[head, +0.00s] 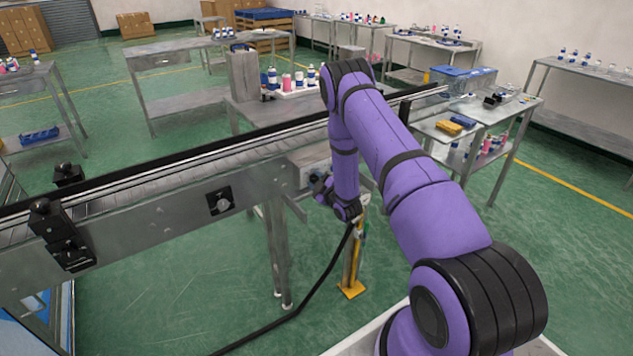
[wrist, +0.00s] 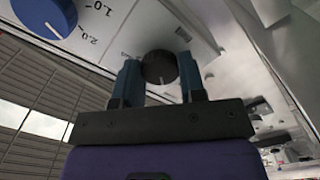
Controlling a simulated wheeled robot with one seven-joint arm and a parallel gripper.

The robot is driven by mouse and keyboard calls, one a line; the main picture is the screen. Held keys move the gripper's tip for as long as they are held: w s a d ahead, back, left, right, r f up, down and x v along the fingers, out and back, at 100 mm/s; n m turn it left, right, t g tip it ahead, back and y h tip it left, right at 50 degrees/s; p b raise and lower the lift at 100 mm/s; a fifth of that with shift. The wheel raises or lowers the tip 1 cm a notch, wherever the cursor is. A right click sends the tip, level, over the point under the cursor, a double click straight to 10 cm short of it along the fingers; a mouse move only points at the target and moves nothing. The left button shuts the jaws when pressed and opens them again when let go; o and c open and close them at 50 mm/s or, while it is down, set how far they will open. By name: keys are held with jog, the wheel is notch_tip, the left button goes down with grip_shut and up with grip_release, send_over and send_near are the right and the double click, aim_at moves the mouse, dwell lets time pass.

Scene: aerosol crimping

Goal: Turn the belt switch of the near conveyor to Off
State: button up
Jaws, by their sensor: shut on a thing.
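The near conveyor (head: 150,212) runs across the left and middle of the head view. Its control box (head: 308,168) hangs on the side, partly hidden behind my purple arm. In the wrist view, a black round knob (wrist: 160,68) sits on the pale panel (wrist: 130,28), between the two fingers of my gripper (wrist: 158,80). My gripper is shut on this knob. Lettering beside the knob is partly hidden, so I cannot read its setting. My gripper in the head view is at the control box, mostly hidden by the wrist.
A blue dial (wrist: 45,14) with number marks sits beside the knob on the panel. A black cable (head: 310,290) hangs below my wrist near a yellow-footed post (head: 351,288). A conveyor leg (head: 278,255) stands left of it. Green floor is open in front.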

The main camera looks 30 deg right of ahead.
jog(key=o, duration=0.9)
jog(key=s, duration=1)
jog(key=shift+s+d, duration=0.15)
jog(key=shift+s, duration=0.25)
